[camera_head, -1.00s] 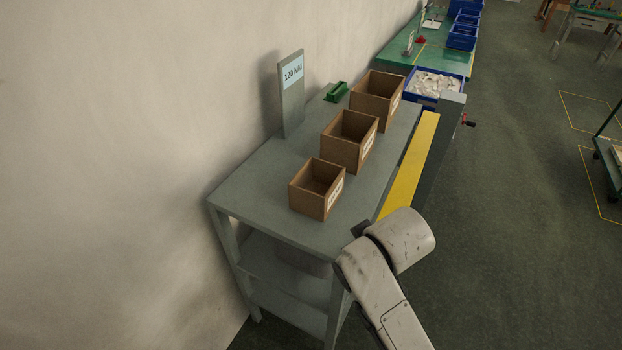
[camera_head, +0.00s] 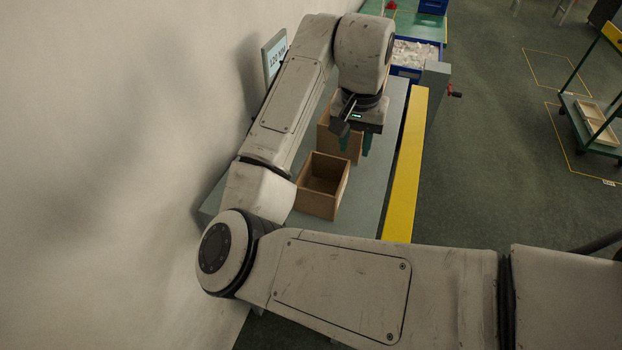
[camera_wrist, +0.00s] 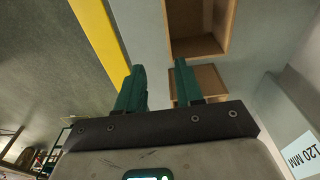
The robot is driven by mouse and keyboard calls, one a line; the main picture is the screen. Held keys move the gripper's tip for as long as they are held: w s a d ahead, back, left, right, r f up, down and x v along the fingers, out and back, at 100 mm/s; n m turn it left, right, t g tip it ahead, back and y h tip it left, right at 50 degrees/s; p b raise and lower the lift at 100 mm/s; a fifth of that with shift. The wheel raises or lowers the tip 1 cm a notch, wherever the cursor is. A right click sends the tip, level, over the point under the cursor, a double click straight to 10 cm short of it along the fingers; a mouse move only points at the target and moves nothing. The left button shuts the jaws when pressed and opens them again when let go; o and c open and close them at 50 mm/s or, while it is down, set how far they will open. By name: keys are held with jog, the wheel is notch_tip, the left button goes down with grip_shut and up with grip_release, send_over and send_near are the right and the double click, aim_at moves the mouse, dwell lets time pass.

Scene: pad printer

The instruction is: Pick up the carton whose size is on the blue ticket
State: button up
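The blue ticket (camera_head: 277,58) on a grey upright plate reads 120 MM; it also shows in the wrist view (camera_wrist: 303,156). A small open brown carton (camera_head: 322,188) stands on the grey table at the near end. A second carton (camera_head: 327,142) behind it is partly covered by my gripper; the third, farthest carton is hidden behind my arm. No size label is readable now. My gripper (camera_head: 356,144) points down over the second carton, its height above it unclear. In the wrist view its green fingers (camera_wrist: 159,68) are apart and empty, with two cartons (camera_wrist: 201,46) beyond.
A yellow strip (camera_head: 406,165) runs along the table's right side, beside a grey post (camera_head: 430,90). A blue bin (camera_head: 407,73) of white pieces is at the far end. The wall closes the left side; floor is open right.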

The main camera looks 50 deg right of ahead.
aim_at(343, 178)
jog(key=shift+y, duration=0.5)
jog(key=shift+w+a+f+p, duration=0.1)
jog(key=shift+a+f+p, duration=0.25)
jog(key=shift+f, duration=1.45)
jog(key=shift+w+a+f+p, duration=0.15)
jog(key=shift+a+f+p, duration=0.2)
jog(key=shift+f, duration=1.45)
jog(key=shift+w+a+f+p, duration=0.1)
jog(key=shift+a+f+p, duration=0.25)
jog(key=shift+f, duration=1.45)
grip_shut()
